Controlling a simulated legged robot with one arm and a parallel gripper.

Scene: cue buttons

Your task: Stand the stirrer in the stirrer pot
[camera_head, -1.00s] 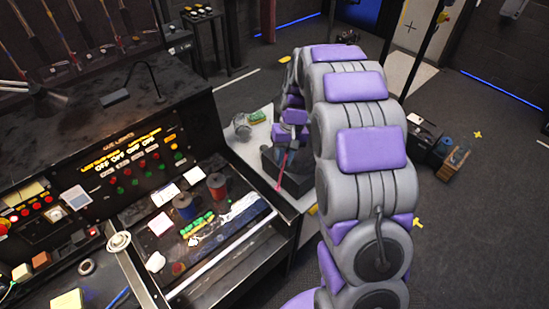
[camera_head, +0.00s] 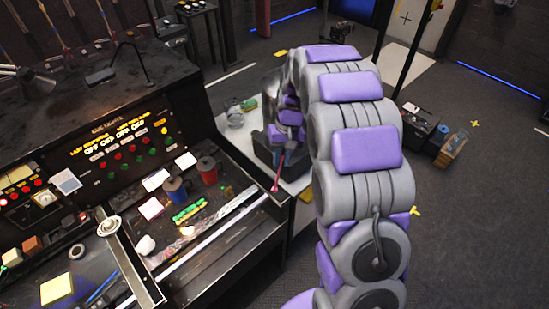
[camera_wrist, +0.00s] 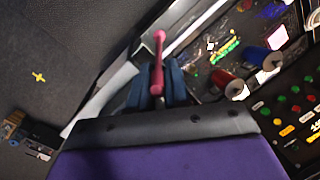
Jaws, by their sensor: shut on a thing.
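The stirrer (camera_head: 277,179) is a thin pink-red stick with a small knob at its end. It slants down from my gripper near the right end of the console in the head view. In the wrist view the stirrer (camera_wrist: 158,62) points away from me, clamped between the blue-grey fingers of my gripper (camera_wrist: 157,86). My arm hides much of the gripper in the head view. I cannot make out for sure which thing is the stirrer pot. A blue cylinder (camera_head: 175,191) and a red cylinder (camera_head: 208,171) stand upright on the console, left of the stirrer.
The console holds a green-and-yellow item (camera_head: 189,212), pale cards (camera_head: 150,208) and a shiny foil strip (camera_head: 222,212). A clear glass-like item (camera_head: 235,117) stands on the pale side table, partly behind my arm. Dark boxes (camera_head: 418,128) lie on the floor at right.

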